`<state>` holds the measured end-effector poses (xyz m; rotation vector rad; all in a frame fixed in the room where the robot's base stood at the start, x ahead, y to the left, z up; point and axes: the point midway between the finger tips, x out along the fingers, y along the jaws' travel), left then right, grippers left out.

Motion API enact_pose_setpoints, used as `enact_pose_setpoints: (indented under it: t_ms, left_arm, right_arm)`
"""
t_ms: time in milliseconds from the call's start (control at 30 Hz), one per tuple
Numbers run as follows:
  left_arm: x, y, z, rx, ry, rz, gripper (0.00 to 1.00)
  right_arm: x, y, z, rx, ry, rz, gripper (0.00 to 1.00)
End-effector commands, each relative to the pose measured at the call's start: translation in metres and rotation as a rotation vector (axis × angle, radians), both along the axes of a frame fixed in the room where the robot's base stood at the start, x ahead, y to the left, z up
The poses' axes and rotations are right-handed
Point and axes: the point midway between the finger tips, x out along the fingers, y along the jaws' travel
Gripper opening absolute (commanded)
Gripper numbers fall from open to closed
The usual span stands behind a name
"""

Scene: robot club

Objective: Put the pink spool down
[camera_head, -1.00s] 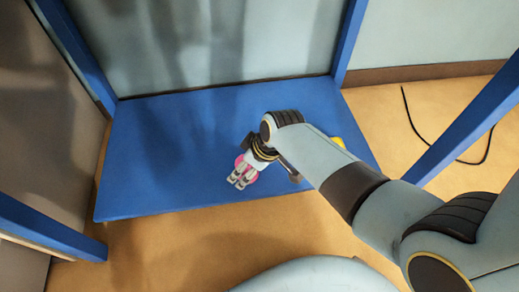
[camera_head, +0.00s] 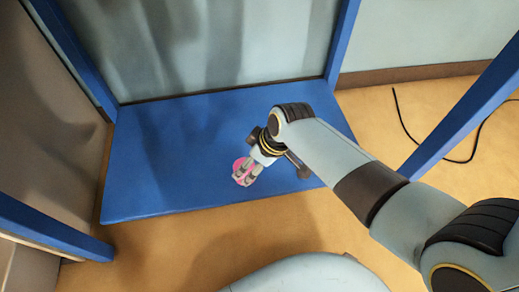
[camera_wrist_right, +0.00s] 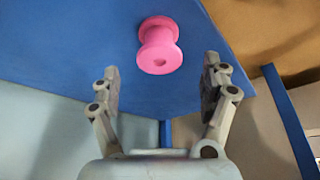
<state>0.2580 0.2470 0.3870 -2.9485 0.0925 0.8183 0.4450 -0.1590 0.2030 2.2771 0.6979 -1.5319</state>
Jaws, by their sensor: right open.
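The pink spool (camera_head: 238,164) is on the blue shelf board (camera_head: 165,165), near its front edge. In the right wrist view the spool (camera_wrist_right: 160,46) stands with one flanged end, with a small hole, facing the camera. My right gripper (camera_head: 244,181) covers part of the spool in the head view. In the wrist view my right gripper (camera_wrist_right: 161,72) is open, with its two fingers apart, one to each side and clear of the spool. The spool lies around and beyond the fingertip line. My left gripper is not in view.
Blue posts (camera_head: 341,45) frame the shelf, with a grey panel behind. The left part of the board is bare. A black cable (camera_head: 403,125) lies on the tan floor at right.

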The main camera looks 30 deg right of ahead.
Motion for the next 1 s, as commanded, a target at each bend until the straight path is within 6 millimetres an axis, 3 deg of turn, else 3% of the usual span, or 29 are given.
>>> enact_pose_setpoints:
  t_ms: [33, 167, 333, 833, 933, 1000]
  left_arm:
    - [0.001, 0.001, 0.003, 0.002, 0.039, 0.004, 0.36]
    - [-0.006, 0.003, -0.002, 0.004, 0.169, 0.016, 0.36]
    - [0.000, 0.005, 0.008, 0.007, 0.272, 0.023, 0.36]
    - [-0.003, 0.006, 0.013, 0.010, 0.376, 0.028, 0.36]
    - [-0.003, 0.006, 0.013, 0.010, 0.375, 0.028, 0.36]
    - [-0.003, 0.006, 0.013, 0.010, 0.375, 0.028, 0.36]
  right_arm:
    - [0.000, -0.001, 0.011, 0.000, -0.006, 0.000, 0.80]
    - [-0.004, -0.004, 0.024, 0.000, -0.006, 0.000, 0.80]
    - [-0.009, -0.008, 0.037, 0.000, -0.006, 0.000, 0.80]
    - [-0.016, -0.011, 0.044, 0.000, -0.001, -0.003, 0.80]
    - [-0.032, -0.021, 0.045, -0.011, -0.010, -0.044, 0.80]
    - [-0.056, -0.036, 0.051, -0.026, -0.030, -0.109, 0.80]
